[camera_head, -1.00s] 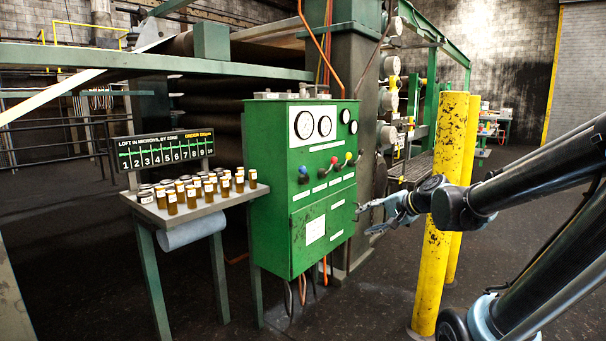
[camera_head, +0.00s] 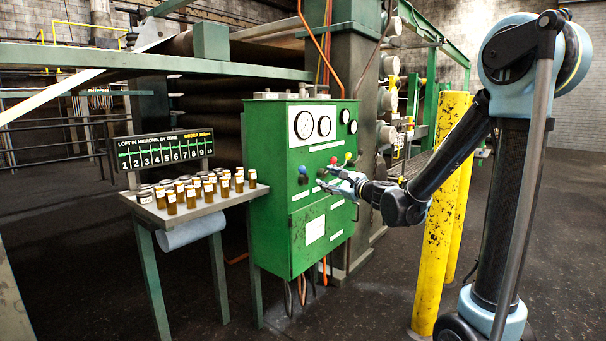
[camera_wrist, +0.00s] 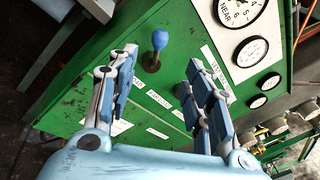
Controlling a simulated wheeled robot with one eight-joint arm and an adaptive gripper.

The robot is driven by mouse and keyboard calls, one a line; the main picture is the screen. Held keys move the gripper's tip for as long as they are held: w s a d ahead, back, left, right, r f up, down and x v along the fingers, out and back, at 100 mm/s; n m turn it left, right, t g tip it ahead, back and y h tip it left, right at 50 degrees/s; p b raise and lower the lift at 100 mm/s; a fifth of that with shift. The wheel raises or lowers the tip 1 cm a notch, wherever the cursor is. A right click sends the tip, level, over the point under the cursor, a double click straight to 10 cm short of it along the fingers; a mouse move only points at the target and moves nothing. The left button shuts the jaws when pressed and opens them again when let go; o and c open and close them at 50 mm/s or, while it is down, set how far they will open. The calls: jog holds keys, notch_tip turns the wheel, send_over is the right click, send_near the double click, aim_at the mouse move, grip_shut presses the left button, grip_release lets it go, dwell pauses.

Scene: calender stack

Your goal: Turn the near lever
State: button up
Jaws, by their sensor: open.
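The green control cabinet (camera_head: 322,231) carries a row of levers on its sloping front. The blue-knobbed lever (camera_head: 303,170) is at the left end; a red-knobbed lever (camera_head: 334,160) and a yellow-knobbed lever (camera_head: 347,156) are farther right. No label I can read says which is the near lever. My gripper (camera_head: 328,177) is open and empty in front of the row, right of the blue knob. In the wrist view, the blue knob (camera_wrist: 160,40) stands just beyond and between the spread fingertips (camera_wrist: 162,60), touching neither. My fingers partly hide the labels and the other levers there.
White dials (camera_head: 304,125) sit above the levers. A table (camera_head: 150,209) with several amber jars (camera_head: 197,190) stands left of the cabinet. Yellow posts (camera_head: 437,215) stand right of it, close beside my arm. The floor in front is clear.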

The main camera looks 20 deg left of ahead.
aim_at(305, 171)
jog(key=x, duration=1.6)
jog(key=shift+w+a, duration=0.1)
jog(key=shift+a, duration=0.1)
grip_shut()
